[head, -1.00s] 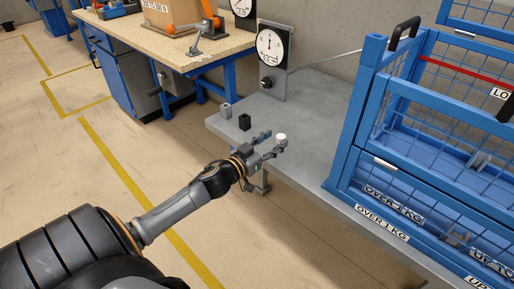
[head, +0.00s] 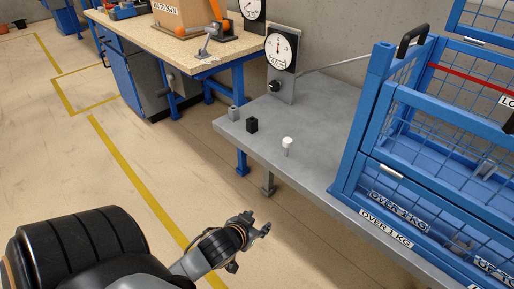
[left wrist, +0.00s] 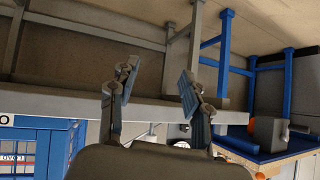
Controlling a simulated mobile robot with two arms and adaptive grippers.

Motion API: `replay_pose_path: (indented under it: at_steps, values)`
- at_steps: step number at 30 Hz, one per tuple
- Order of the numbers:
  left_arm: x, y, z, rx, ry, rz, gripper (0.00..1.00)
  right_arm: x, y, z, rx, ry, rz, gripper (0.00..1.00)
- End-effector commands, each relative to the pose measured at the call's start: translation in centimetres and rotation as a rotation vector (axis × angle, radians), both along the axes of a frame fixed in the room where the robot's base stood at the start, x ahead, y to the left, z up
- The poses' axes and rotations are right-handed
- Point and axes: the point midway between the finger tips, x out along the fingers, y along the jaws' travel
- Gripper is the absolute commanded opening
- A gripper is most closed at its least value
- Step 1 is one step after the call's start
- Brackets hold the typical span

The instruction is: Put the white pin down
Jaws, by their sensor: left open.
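The white pin (head: 287,145) stands upright on the grey metal table (head: 318,120), near its front edge, in the head view. Nothing touches it. My left gripper (head: 260,224) is open and empty, apart from the pin, in front of the table over the floor. The left wrist view shows its two fingers (left wrist: 158,88) spread with nothing between them. In that view I cannot clearly make out the pin. My right gripper is not in view.
A black block (head: 252,125) and a grey block (head: 234,113) stand left of the pin. A dial gauge (head: 282,50) is behind them. A blue mesh crate (head: 362,125) stands on the right. A wooden workbench (head: 175,45) is at the back left.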

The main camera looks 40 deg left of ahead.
Motion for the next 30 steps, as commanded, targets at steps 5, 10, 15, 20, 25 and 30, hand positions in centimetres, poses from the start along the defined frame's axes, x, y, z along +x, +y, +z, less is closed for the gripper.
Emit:
replay_pose_path:
  at_steps: [5, 10, 15, 20, 25, 30]
  values:
    - [-7.4, -7.0, -3.3, -0.040, 0.371, -0.115, 0.48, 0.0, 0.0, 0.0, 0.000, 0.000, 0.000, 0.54]
    - [-11.5, -10.6, -3.8, -0.066, 0.550, -0.227, 0.48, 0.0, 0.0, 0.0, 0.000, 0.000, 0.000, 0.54]
    - [-12.4, -11.3, -3.8, -0.070, 0.588, -0.254, 0.48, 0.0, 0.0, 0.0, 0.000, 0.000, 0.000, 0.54]
    - [-12.4, -11.2, -3.8, -0.069, 0.587, -0.254, 0.48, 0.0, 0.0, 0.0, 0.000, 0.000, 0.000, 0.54]
    - [-12.3, -11.2, -3.8, -0.069, 0.586, -0.252, 0.48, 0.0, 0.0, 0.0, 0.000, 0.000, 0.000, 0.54]
    - [-12.3, -11.2, -3.9, -0.069, 0.589, -0.251, 0.48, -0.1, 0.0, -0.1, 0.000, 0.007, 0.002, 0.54]
